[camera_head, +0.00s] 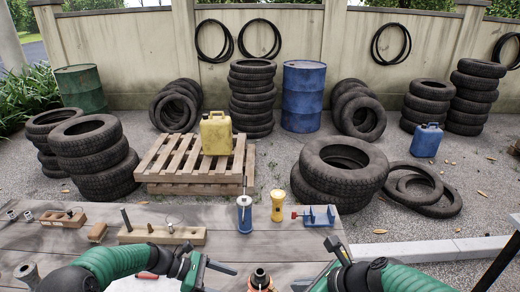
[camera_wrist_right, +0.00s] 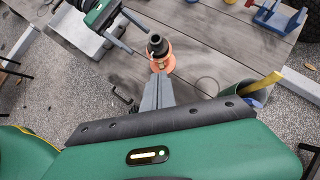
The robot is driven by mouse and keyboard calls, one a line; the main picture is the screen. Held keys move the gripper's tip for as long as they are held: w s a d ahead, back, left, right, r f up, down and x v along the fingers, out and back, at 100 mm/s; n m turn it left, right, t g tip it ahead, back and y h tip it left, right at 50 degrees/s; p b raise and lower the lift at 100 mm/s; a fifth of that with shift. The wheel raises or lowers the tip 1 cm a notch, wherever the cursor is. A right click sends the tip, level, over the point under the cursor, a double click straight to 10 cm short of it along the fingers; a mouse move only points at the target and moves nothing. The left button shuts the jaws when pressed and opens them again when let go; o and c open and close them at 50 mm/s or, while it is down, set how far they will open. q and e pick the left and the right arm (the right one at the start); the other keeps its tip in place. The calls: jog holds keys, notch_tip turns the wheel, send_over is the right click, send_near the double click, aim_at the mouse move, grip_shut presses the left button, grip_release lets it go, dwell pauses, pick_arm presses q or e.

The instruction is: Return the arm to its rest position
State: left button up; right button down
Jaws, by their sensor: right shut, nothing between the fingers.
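My right arm comes in from the right with a green sleeve. Its gripper (camera_head: 302,284) is at the bottom edge of the head view, right of an orange item with a dark nozzle (camera_head: 260,279). In the right wrist view the right gripper's grey fingers (camera_wrist_right: 160,82) are together and empty. Their tips appear just below the orange item (camera_wrist_right: 158,54) in the picture; I cannot tell whether they touch. My left gripper (camera_head: 216,279) is low over the bench, left of the orange item, with its fingers apart and nothing seen between them. It also shows in the wrist view (camera_wrist_right: 135,32).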

pick_arm(q)
jog(key=shift+v, duration=0.8)
jog(key=shift+a+r, duration=0.1)
jog(key=shift+a, duration=0.1)
jog(key=s+a+r+m+t+y+p, duration=0.1)
jog(key=s+a+r+m+y+p, duration=0.2)
jog(key=s+m+y, duration=0.3)
jog(key=s+a+r+m+t+y+p, duration=0.1)
jog(key=s+a+r+m+y+p, duration=0.2)
jog(key=s+m, duration=0.9)
jog(key=s+a+r+y, duration=0.1)
jog(key=s+a+y, duration=0.1)
jog(key=s+y, duration=0.1)
jog(key=shift+r+t, duration=0.25)
jog(key=shift+t, duration=0.05)
pick_arm(e)
jog(key=s+d+f+n+g+h, duration=0.1)
jog(key=s+d+n, duration=0.4)
jog(key=n, duration=0.8)
jog(key=s+d+f+n+g+h, duration=0.2)
jog(key=s+d+f+n+h, duration=0.2)
jog(key=n, duration=1)
jog(key=shift+s+d+f+h, duration=0.3)
jog(key=shift+s+d+f, duration=0.35)
jog(key=shift+s, duration=0.45)
pick_arm(q)
jog(key=shift+a, duration=0.15)
pick_arm(e)
jog(key=shift+a, duration=0.2)
